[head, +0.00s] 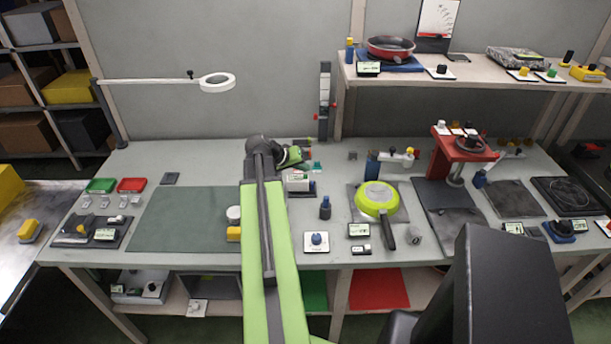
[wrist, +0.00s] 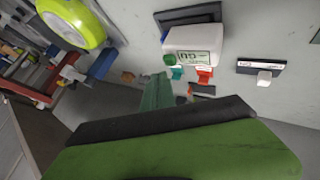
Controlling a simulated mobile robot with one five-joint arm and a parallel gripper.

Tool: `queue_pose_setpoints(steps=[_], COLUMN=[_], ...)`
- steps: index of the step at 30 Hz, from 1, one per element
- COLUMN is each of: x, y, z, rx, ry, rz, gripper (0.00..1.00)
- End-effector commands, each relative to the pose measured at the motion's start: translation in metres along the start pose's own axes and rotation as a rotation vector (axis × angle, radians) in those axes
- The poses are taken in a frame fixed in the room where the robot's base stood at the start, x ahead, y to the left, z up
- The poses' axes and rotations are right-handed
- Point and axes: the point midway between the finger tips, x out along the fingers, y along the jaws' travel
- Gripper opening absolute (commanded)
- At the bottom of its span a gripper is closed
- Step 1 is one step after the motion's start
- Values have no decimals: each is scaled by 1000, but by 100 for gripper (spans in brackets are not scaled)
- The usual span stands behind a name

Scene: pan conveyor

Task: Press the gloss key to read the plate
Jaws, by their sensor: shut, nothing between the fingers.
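A white meter (head: 298,182) with a small display stands at the middle of the bench. In the wrist view the white meter (wrist: 193,42) shows dark characters on its screen, too small to read surely. Beside it are a green knob (wrist: 169,60), a teal key (wrist: 176,73) and a red key (wrist: 205,74); I cannot tell which is the gloss key. My gripper (head: 294,157) is shut and empty, just behind the meter in the head view. Its green and black body fills the lower wrist view; the fingertips are not clearly seen. A dark plate (wrist: 188,17) lies by the meter.
A green pan (head: 377,197) lies right of the meter. A dark blue knobbed post (head: 325,207) and a white-based knob (head: 316,240) stand in front. A red press (head: 458,152) is further right. The green mat (head: 185,222) at left is mostly clear.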

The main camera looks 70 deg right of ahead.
Motion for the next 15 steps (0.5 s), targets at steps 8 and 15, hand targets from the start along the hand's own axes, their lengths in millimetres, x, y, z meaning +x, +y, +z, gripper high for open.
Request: queue_pose_setpoints(steps=[8,15], x=[0,5], y=[0,-4], z=[0,4], rx=[0,0], ry=[0,0], rz=[0,0], gripper=[0,0])
